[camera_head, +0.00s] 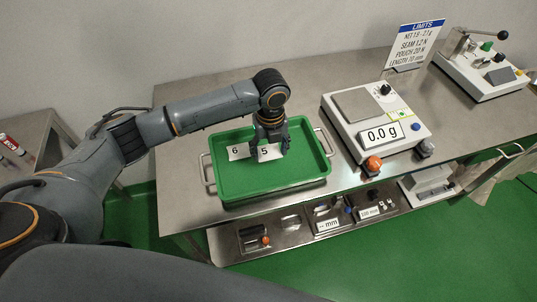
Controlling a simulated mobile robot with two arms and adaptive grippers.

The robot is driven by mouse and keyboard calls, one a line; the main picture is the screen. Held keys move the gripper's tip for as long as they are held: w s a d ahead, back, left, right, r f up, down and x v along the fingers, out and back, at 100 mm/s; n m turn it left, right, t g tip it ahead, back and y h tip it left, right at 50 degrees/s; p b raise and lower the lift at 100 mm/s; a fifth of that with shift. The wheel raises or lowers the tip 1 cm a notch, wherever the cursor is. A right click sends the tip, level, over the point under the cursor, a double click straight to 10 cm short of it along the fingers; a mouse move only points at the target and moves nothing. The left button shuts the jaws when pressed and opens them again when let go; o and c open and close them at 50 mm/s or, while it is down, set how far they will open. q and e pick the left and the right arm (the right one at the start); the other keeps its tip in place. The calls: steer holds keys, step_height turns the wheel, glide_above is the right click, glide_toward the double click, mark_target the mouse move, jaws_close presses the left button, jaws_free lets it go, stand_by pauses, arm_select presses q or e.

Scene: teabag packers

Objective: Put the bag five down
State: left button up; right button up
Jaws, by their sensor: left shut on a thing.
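My left gripper (268,148) reaches down over the green tray (285,186) on the steel table. It is shut on bag five (268,152), a white bag marked 5, at the back part of the tray. I cannot tell whether the bag touches the tray floor. Bag six (237,152), a white bag marked 6, lies in the tray just left of it. My right gripper is not in view.
A scale (345,126) reading 0.0 g stands right of the tray. A limits sign (414,45) and a lever device (485,68) are farther right. A lower shelf (225,247) holds several instruments. The tray's front half is clear.

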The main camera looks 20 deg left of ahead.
mark_target(269, 153)
arm_select(q)
steer(key=f, duration=0.3)
steer(key=shift+w+a+f, duration=0.1)
steer(key=shift+a+f, duration=0.1)
steer(key=shift+f, duration=0.15)
steer(key=shift+f, duration=0.1)
steer(key=o, duration=0.6)
steer(key=shift+o, duration=0.2)
step_height(269, 153, up, 11)
steer(key=shift+b, duration=0.3)
steer(key=shift+r, duration=0.65)
